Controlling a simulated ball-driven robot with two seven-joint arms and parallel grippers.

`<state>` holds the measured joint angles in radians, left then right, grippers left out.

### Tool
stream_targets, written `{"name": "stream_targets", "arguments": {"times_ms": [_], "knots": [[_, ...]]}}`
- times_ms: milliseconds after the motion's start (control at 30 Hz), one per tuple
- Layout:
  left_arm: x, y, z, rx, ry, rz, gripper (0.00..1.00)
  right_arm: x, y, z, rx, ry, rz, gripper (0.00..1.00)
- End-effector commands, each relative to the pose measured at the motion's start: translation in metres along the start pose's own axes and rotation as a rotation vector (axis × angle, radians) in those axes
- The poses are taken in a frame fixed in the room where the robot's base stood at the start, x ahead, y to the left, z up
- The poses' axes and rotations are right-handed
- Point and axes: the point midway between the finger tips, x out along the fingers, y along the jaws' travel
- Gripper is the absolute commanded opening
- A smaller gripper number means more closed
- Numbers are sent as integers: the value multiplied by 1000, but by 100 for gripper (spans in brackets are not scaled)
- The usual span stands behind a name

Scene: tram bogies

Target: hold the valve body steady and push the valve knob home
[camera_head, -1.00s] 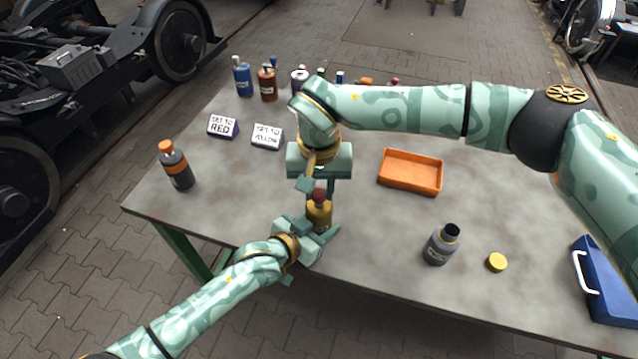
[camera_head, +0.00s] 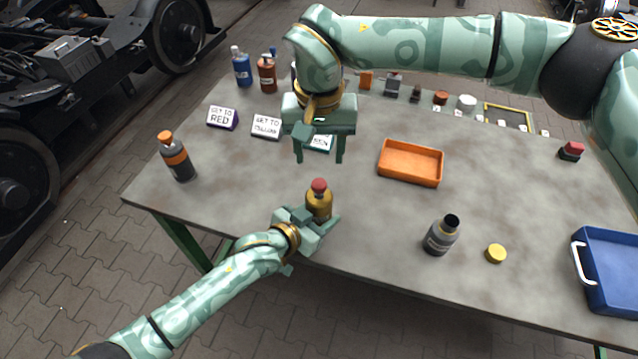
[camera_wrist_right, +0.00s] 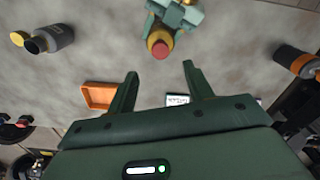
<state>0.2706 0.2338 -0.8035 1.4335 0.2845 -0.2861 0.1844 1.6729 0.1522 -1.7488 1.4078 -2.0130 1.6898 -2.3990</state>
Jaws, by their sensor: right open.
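The brass-yellow valve body (camera_head: 319,205) stands upright near the table's front edge, with its red valve knob (camera_head: 319,185) on top. My left gripper (camera_head: 318,223) is closed around the lower part of the valve body. My right gripper (camera_head: 319,160) is open and empty, raised above and behind the knob, fingers pointing down and apart from it. In the right wrist view the red knob (camera_wrist_right: 160,50) shows beyond the open fingers (camera_wrist_right: 160,72), with the valve body (camera_wrist_right: 157,37) behind it. I cannot tell whether a gap remains under the knob.
An orange tray (camera_head: 410,164) lies right of the valve. A grey bottle (camera_head: 440,237) and a yellow cap (camera_head: 496,254) stand front right, a blue tray (camera_head: 612,270) beyond. An orange-banded bottle (camera_head: 176,158) stands left. Label blocks (camera_head: 223,118) and several bottles line the back.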

Motion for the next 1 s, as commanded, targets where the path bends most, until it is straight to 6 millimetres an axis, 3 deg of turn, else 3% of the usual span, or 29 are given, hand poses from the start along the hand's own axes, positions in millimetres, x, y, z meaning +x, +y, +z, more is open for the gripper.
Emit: {"name": "stream_targets", "arguments": {"times_ms": [200, 533, 567, 633, 1000], "knots": [[0, 0, 0, 0, 0, 0, 26, -33, 0, 0, 1, 0, 0, 52], [0, 0, 0, 0, 0, 0, 26, -39, 0, 0, 1, -1, 1, 52], [0, 0, 0, 0, 0, 0, 57, -39, 0, 0, 1, -1, 1, 52], [0, 0, 0, 0, 0, 0, 77, -39, 0, 0, 1, -1, 1, 52], [-6, 0, 0, -1, 0, 0, 77, -39, 0, 0, 1, -1, 0, 52]]}}
